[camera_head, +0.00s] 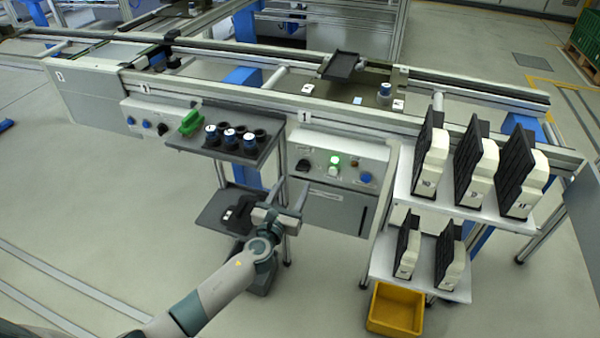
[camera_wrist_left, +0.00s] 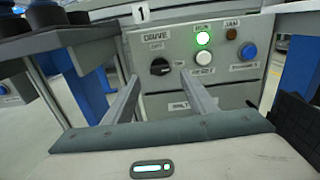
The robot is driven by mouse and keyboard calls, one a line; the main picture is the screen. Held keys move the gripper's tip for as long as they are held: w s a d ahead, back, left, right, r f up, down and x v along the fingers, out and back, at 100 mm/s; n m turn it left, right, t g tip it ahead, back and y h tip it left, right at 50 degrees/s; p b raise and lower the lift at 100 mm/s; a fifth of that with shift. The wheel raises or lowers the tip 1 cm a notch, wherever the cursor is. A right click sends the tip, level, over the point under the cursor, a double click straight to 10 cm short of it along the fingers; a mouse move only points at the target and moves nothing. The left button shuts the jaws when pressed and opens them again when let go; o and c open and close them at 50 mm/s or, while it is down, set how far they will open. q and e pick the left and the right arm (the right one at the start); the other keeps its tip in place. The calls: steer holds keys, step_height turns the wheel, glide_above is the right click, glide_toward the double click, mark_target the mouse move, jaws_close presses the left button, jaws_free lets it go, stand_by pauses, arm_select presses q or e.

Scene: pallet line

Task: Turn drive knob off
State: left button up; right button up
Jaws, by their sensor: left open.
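The drive knob (camera_wrist_left: 160,67) is a black rotary knob under a "DRIVE" label on the grey control panel in the left wrist view. Its pointer looks tilted, but its exact setting is too small to tell. In the head view the drive knob (camera_head: 303,165) sits at the panel's left end. My left gripper (camera_head: 292,197) is open and empty, below and in front of the panel. In the left wrist view its two fingers (camera_wrist_left: 158,88) point toward the panel, with the knob between and just beyond the tips, apart from them. My right gripper is not in view.
The panel has a lit green lamp (camera_wrist_left: 203,38), a white button (camera_wrist_left: 203,58), an amber lamp (camera_wrist_left: 232,33) and a blue button (camera_wrist_left: 249,51). A dark tray (camera_head: 220,151) with cups stands left. A shelf (camera_head: 480,208) with black-and-white parts stands right, above a yellow bin (camera_head: 396,309).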

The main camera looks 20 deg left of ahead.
mark_target(301, 170)
arm_select(q)
steer(key=w, duration=0.7)
steer(key=shift+d+b, duration=0.1)
steer(key=shift+b, duration=0.2)
steer(key=c, duration=1.1)
